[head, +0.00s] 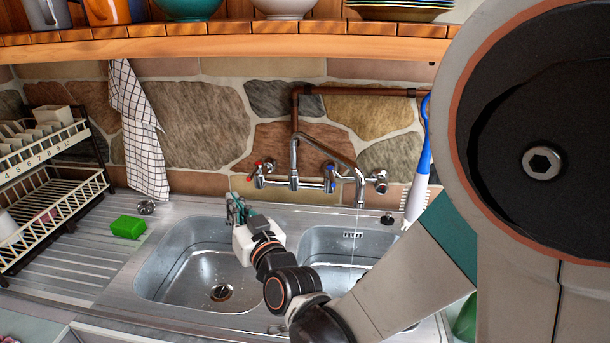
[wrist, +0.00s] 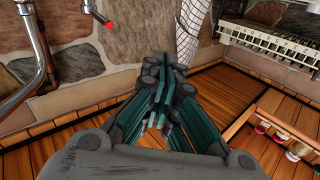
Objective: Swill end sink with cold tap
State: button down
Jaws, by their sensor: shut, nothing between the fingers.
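The steel double sink has a left basin (head: 175,262) with a drain and a right basin (head: 325,240), partly hidden by my arm. The mixer tap (head: 297,183) is on the stone wall, with a red-marked handle (head: 259,172) at left and a blue-marked handle (head: 329,172) at right. Its spout (head: 359,190) points over the right basin, and a thin stream of water (head: 354,235) falls there. My gripper (head: 236,207) is above the back of the left basin, left of the tap, shut and empty. Its closed fingers show in the wrist view (wrist: 162,88), apart from the red-marked handle (wrist: 97,15).
A dish rack (head: 50,205) and green sponge (head: 128,227) are on the left drainboard. A checked towel (head: 140,130) hangs on the wall. A blue-white brush (head: 420,170) is at right. A wooden shelf (head: 220,48) with crockery runs above.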

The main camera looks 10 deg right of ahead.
aim_at(331, 178)
notch_tip(331, 178, down, 10)
jog(key=d+n+g+h+p, duration=0.15)
jog(key=n+g+h, duration=0.25)
jog(key=n, duration=0.4)
jog(key=d+r+t+h+p, duration=0.1)
jog(key=d+r+t+h, duration=0.2)
jog(key=d+r+h, duration=0.75)
jog(key=w+d+f+b, duration=0.2)
jog(key=w+d+b, duration=0.1)
jog(key=w+d, duration=0.5)
jog(key=shift+w+d, duration=0.15)
jog(key=shift+w, duration=0.25)
